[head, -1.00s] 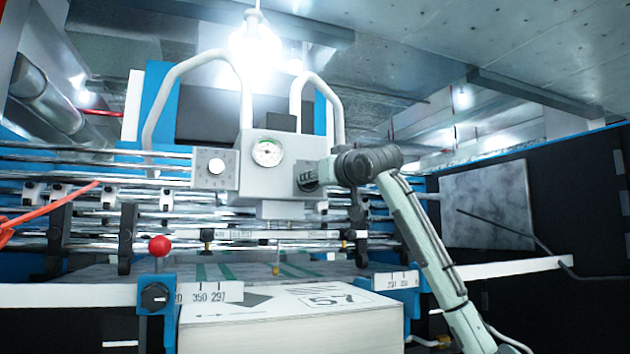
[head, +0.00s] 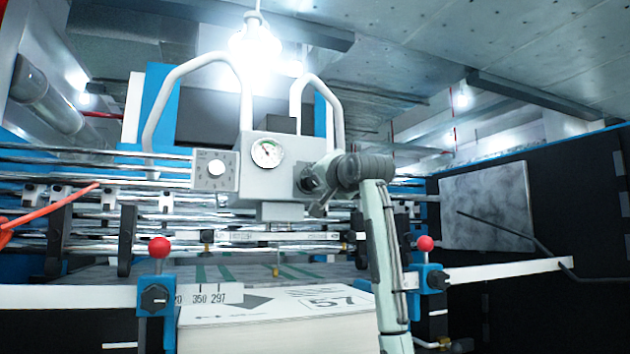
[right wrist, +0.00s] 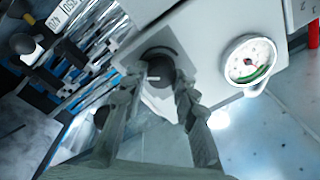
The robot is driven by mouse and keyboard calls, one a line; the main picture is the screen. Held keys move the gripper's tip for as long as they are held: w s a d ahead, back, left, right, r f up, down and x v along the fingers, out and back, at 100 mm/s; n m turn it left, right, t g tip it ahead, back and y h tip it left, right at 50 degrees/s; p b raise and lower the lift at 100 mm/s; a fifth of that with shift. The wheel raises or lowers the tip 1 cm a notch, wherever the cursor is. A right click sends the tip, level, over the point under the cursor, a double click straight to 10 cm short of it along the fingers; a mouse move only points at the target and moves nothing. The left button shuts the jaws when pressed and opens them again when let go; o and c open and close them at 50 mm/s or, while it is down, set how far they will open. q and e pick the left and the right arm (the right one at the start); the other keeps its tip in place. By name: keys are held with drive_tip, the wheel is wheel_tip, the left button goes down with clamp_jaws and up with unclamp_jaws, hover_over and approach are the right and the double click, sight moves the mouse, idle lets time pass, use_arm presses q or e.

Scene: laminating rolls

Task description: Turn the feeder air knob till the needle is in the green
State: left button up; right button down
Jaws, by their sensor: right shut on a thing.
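The feeder air knob (head: 308,179) is a dark round knob on the right part of a grey box on the machine. The round white air gauge (head: 267,152) is on the same box, left of the knob. Its green band is along the top; the dark needle seems to point up and left, outside the green. My right gripper (head: 318,190) is shut on the knob. In the right wrist view its two fingers (right wrist: 165,85) are on either side of the knob (right wrist: 158,68), and the gauge (right wrist: 249,61) is at the right. My left gripper is not in view.
A white dial (head: 216,168) is on a small box left of the gauge. Red ball-topped levers (head: 160,247) (head: 425,243) stand at both sides of the paper stack (head: 270,335). Metal rollers (head: 90,168) run behind on the left. A dark panel stands at the right.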

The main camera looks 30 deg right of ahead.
drive_tip(key=shift+m, duration=1.1)
drive_tip(key=c, duration=1.2)
unclamp_jaws()
drive_tip(key=v, duration=1.2)
drive_tip(key=shift+a, duration=0.2)
